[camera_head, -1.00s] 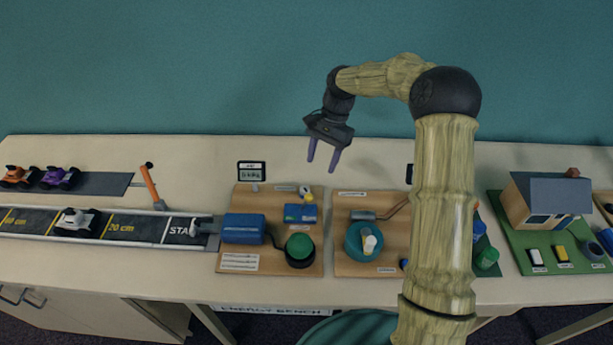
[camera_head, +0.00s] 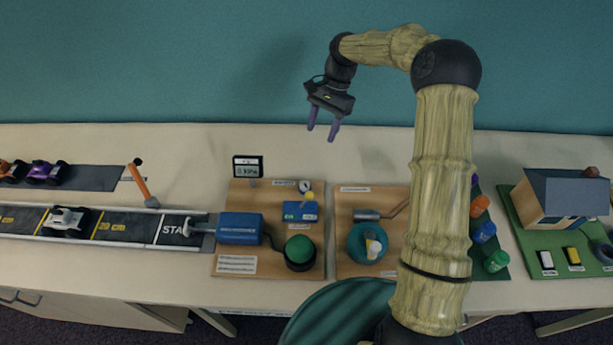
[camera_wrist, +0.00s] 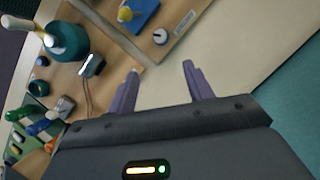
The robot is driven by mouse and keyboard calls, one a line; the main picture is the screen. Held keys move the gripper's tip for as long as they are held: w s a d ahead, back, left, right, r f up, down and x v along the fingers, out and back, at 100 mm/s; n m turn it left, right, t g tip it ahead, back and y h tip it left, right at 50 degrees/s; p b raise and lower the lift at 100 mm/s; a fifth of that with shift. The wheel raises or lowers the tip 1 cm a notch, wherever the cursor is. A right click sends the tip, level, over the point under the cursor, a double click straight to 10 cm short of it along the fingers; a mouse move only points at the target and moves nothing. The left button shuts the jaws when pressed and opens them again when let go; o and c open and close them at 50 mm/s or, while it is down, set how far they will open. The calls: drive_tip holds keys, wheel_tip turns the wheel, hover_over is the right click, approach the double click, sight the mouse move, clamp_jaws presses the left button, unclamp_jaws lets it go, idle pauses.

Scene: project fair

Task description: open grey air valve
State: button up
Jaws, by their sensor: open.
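My gripper (camera_head: 323,134) is open and empty, raised above the table near the wall, behind the air-pump board (camera_head: 268,192); in the wrist view its purple fingers (camera_wrist: 160,68) are apart with nothing between them. On that board are a small blue block (camera_head: 299,212) with a yellow knob (camera_head: 309,197) and a small round pale dial (camera_head: 305,186). In the wrist view the dial (camera_wrist: 160,36) and yellow knob (camera_wrist: 125,14) lie beyond the fingertips. I cannot pick out a clearly grey valve on this board.
A pressure display (camera_head: 247,167) stands behind the board. A blue box (camera_head: 240,228) and a green dome button (camera_head: 299,249) are on it. To the right is a second board with a teal pot (camera_head: 358,244). A car track (camera_head: 125,228) runs left; a model house (camera_head: 548,197) stands right.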

sight(305, 183)
drive_tip(key=shift+f, duration=0.1)
drive_tip(key=p+x, duration=0.4)
drive_tip(key=x, duration=1.2)
drive_tip(key=shift+s+a+f, duration=0.1)
drive_tip(key=shift+s+a, duration=0.05)
drive_tip(key=shift+s+f, duration=0.1)
drive_tip(key=shift+f, duration=0.4)
drive_tip(key=shift+c, duration=0.3)
drive_tip(key=c, duration=0.9)
